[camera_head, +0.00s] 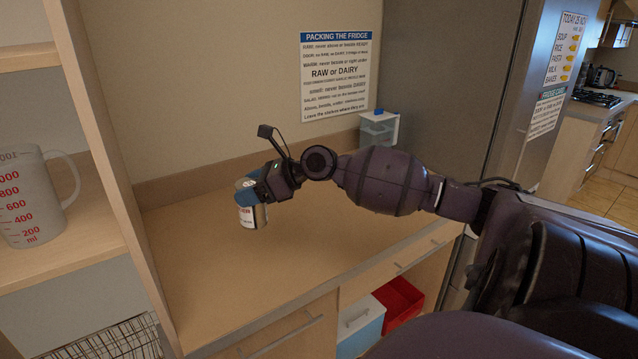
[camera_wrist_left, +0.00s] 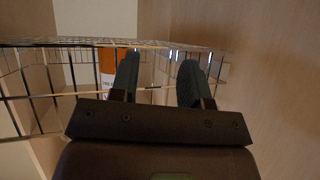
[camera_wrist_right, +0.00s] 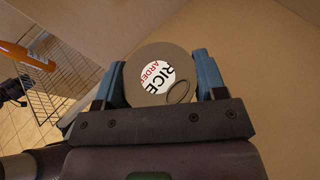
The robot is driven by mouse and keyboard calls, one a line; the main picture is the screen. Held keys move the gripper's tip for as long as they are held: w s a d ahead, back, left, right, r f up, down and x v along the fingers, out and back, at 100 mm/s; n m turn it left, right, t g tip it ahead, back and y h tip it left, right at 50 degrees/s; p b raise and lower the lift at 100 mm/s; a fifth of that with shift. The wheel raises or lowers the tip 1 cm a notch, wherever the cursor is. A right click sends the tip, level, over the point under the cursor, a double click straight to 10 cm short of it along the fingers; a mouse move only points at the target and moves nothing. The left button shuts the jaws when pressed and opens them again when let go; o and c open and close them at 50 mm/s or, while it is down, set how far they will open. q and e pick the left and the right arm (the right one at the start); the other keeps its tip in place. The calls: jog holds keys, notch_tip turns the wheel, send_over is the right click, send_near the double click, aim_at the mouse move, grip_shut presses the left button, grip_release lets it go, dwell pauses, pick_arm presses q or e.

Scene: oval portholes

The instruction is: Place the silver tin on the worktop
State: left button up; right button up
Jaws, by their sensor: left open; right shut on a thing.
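The silver tin (camera_head: 253,216) is upright at the left part of the worktop (camera_head: 290,250). My right gripper (camera_head: 250,188) is shut on its upper part with blue fingers on either side. I cannot tell whether the tin's base touches the worktop. In the right wrist view the tin's round grey lid (camera_wrist_right: 146,88) faces me, with a white label reading RICE, between the two fingers. My left gripper (camera_wrist_left: 158,72) is open and empty in the left wrist view, by a wire basket; it is not seen in the head view.
A measuring jug (camera_head: 30,200) stands on a shelf left of an upright panel. A small drawer box (camera_head: 379,130) stands at the worktop's back right, beside the fridge (camera_head: 450,90). The wire basket (camera_wrist_left: 40,70) holds an orange and white item. The worktop's middle is clear.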

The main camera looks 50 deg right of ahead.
jog(key=w+d+r+m+h, duration=0.1)
jog(key=w+d+r, duration=0.1)
jog(key=d+r, duration=0.35)
jog(key=shift+t, duration=0.5)
jog(key=shift+s+d+f+b, duration=0.1)
jog(key=shift+f+b, duration=0.9)
jog(key=shift+f, duration=4.25)
jog(key=shift+s+d+f+b, duration=0.1)
jog(key=shift+f+b, duration=0.9)
jog(key=shift+f, duration=4.2)
jog(key=shift+a, duration=0.1)
jog(key=shift+r, duration=0.1)
jog(key=o, duration=1.2)
jog(key=shift+f+h, duration=0.2)
jog(key=shift+h, duration=0.1)
jog(key=shift+r, duration=0.15)
